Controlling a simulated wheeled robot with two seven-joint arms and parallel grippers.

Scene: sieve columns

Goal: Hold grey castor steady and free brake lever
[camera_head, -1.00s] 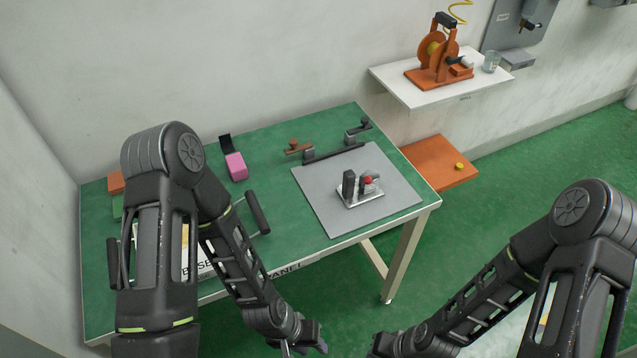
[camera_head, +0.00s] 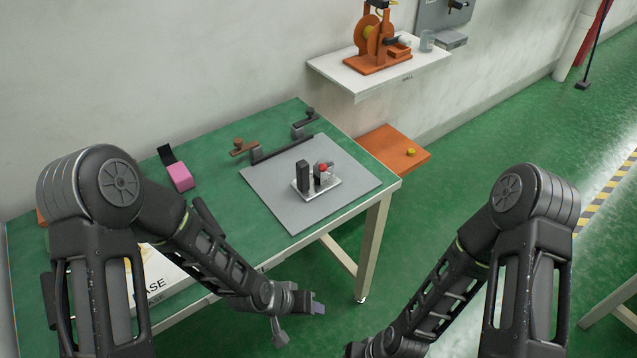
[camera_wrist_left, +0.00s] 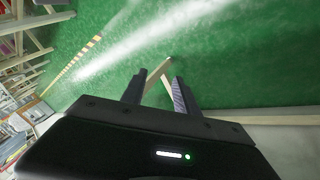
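A small fixture with a pale metal base plate (camera_head: 318,190), a black upright block (camera_head: 303,176) and a grey part with a red end (camera_head: 323,168) stands on a grey mat on the green table. The grey part may be the castor and the red end its lever; they are too small to tell. My left gripper (camera_head: 312,308) is off the table's front edge, well short of the fixture. The left wrist view shows its two fingers (camera_wrist_left: 158,88) apart with nothing between them, over green floor. My right gripper is mostly cut off at the bottom edge of the head view.
The grey mat (camera_head: 262,197) has bare room around the fixture. Behind it are a dark rail with brown and black handles (camera_head: 283,148); a pink block (camera_head: 180,177) lies left. A white shelf (camera_head: 345,75) bears an orange reel device (camera_head: 376,45). An orange board (camera_head: 395,155) adjoins the table.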

